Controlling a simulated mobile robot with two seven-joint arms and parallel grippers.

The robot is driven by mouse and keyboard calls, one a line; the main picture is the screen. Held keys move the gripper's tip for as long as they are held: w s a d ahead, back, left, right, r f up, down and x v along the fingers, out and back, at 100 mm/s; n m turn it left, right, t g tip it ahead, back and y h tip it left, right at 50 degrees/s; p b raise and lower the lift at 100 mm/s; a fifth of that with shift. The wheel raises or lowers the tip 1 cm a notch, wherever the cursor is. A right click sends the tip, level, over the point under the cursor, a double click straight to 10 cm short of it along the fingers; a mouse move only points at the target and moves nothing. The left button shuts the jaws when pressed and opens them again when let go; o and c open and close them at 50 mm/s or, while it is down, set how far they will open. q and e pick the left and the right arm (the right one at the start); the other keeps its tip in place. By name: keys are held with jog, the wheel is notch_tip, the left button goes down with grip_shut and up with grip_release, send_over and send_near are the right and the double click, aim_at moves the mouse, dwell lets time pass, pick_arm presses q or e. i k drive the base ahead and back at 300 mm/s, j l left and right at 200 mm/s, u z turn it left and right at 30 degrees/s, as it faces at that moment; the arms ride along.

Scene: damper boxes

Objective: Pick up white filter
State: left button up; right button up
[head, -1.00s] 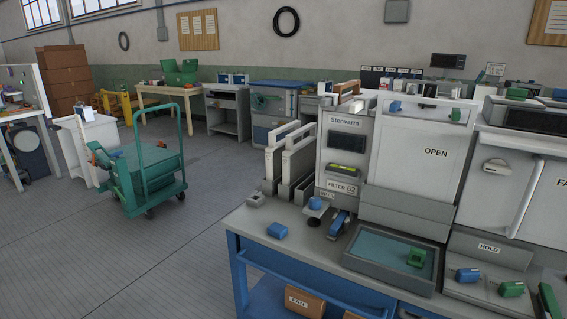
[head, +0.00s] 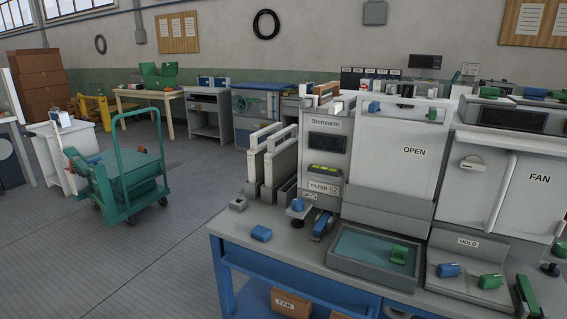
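Two upright white framed panels, which look like the white filters, stand in grey holders at the left of the Stenvarm machine: a rear one (head: 256,160) and a front one (head: 283,165). Neither of my grippers shows in the head view.
A blue-framed workbench (head: 222,262) holds the machine, a blue block (head: 261,233), a teal-lined tray (head: 376,251) with a green piece, and a HOLD stand (head: 468,242). A green trolley (head: 130,178) stands on the floor at left. Floor between is clear.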

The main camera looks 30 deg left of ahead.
aim_at(280, 161)
jog(key=i+j+u, duration=0.25)
jog(key=j+u, duration=0.15)
jog(key=i+j+u, duration=0.35)
jog(key=k, duration=0.1)
